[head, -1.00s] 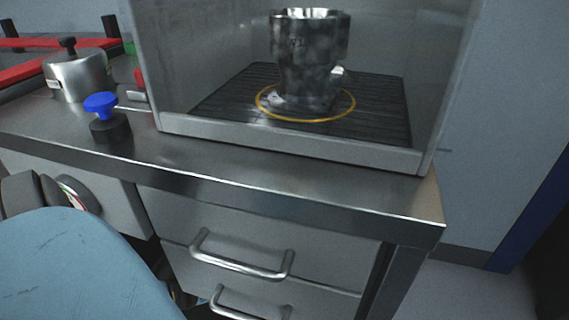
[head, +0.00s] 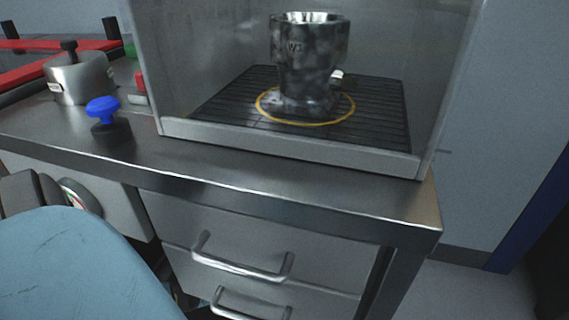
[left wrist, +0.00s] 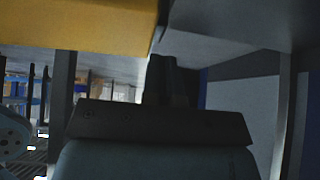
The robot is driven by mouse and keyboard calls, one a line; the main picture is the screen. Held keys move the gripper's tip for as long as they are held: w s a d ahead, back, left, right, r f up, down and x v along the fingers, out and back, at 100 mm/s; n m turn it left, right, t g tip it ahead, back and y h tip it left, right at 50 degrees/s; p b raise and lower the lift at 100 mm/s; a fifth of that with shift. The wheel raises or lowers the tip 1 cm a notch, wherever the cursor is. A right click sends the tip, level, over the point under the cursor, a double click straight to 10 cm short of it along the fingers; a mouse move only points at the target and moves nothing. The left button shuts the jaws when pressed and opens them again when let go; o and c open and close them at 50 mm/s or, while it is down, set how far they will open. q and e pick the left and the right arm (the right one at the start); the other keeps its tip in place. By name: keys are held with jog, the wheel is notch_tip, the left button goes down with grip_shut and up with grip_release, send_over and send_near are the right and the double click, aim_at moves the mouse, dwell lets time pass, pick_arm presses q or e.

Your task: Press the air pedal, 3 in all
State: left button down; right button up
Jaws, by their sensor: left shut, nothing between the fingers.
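I cannot make out an air pedal in either view. A mottled grey metal housing (head: 309,60) stands upright inside an open-fronted booth (head: 290,148), within a yellow ring (head: 349,108) on a dark slatted floor. My left gripper (left wrist: 168,62) shows in the left wrist view, dark and hard to read, with its fingers together and nothing seen between them. It is below a yellow surface and a grey one. My right gripper is in neither view.
The steel bench (head: 200,165) has drawers with bar handles (head: 240,267) below. A blue knob on a black base (head: 103,108), a round metal pot (head: 78,78) and red rails (head: 50,60) stand at the left. Floor shows at the right.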

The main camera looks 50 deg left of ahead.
pick_arm(q)
jog(key=shift+s+d+f, duration=0.2)
jog(key=shift+s+f, duration=0.15)
jog(key=shift+f, duration=0.15)
jog(key=shift+s+d+f, duration=0.2)
jog(key=shift+s+f, duration=0.15)
jog(key=shift+f, duration=0.1)
dwell(0.9)
jog(key=shift+r, duration=0.15)
jog(key=shift+w+a+r+p, duration=0.2)
jog(key=shift+r+p, duration=0.2)
jog(key=shift+p, duration=0.2)
jog(key=shift+w+a+r+p, duration=0.1)
jog(key=shift+w+r+p, duration=0.1)
jog(key=shift+r+p, duration=0.3)
jog(key=shift+w+r, duration=0.1)
jog(key=shift+w, duration=0.1)
jog(key=shift+w+a, duration=0.1)
jog(key=r+p, duration=0.1)
jog(key=w+r+p, duration=0.1)
jog(key=r+p, duration=0.1)
jog(key=w+a+r+p, duration=0.1)
jog(key=p, duration=0.1)
jog(key=shift+w+a+r, duration=0.1)
jog(key=shift+w+r, duration=0.05)
jog(key=shift+r, duration=0.1)
dwell(1.8)
